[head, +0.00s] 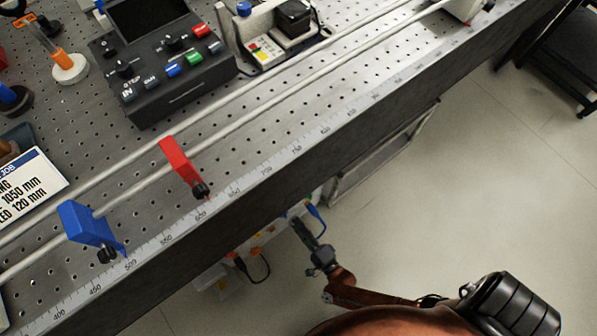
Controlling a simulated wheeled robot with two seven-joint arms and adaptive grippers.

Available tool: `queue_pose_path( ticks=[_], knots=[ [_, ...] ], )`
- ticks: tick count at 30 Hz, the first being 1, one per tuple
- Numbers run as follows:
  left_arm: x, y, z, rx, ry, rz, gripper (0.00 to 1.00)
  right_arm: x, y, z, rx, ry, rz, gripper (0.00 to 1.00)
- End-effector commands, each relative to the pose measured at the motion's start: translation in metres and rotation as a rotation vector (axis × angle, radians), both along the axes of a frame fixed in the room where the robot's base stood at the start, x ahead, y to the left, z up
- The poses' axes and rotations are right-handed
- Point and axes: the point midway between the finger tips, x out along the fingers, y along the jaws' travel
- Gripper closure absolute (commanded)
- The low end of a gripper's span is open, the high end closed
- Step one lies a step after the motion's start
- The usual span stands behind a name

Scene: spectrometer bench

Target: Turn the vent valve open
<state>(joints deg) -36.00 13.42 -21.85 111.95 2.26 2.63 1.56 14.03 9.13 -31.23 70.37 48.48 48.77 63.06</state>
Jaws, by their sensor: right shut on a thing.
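My right gripper (304,232) reaches down past the front edge of the bench to a low white panel (268,236). It is shut on a small part at the panel, which I take to be the vent valve; the fingers hide most of it, so its angle cannot be told. A blue part (315,216) shows just right of the fingertips. My left gripper is not in view.
Above is the perforated bench (300,118) with two long rails, a red rail clamp (178,162) and a blue one (84,222). A dark control box (165,75) stands behind. A black cable (258,272) hangs by the panel. Clear floor (450,190) lies right.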

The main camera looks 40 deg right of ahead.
Motion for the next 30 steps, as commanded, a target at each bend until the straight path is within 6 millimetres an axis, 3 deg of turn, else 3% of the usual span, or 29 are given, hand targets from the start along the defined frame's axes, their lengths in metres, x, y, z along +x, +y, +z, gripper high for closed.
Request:
queue_pose_path(
  ticks=[16, 17, 24, 30],
  knots=[
    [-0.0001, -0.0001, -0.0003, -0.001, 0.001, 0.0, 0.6, -0.0034, -0.002, -0.0031, 0.027, 0.007, -0.003, 1.0],
    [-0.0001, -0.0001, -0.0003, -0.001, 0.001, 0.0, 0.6, -0.0034, -0.002, -0.0031, 0.026, 0.007, -0.003, 0.75],
    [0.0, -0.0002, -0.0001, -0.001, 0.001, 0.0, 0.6, -0.0018, -0.0006, -0.0017, 0.027, 0.004, 0.0, 0.58],
    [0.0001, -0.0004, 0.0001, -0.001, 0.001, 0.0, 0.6, -0.0009, -0.0001, -0.001, 0.027, 0.003, -0.001, 0.58]
  ],
)
